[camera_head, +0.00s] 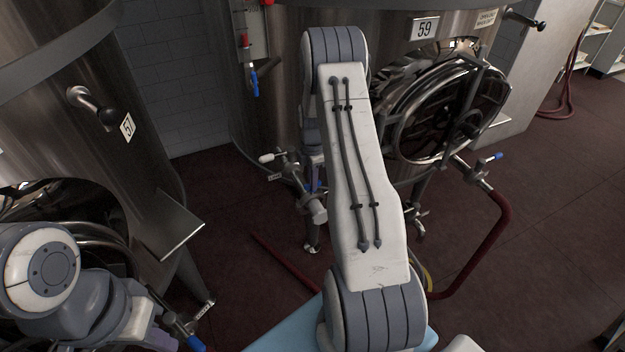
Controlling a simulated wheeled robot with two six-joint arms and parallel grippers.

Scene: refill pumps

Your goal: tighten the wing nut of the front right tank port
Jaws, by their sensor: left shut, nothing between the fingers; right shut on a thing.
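The steel tank marked 59 (285,60) stands at the back. Its left port fitting (313,207) sits low on the front, beside a valve with a white-tipped handle (268,157). Another port valve with a blue handle (478,164) is at its right, joined to a red hose. My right arm crosses the middle of the view, and my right gripper (314,178) is largely hidden behind it at the left fitting. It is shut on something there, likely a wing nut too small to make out. My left gripper (160,332) is at the lower left, shut and empty.
Tank 57 (60,120) stands at the left, with a metal plate (172,226) jutting out. A round hatch (445,110) with a wheel is on tank 59. The red hose (490,240) runs down at the right.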

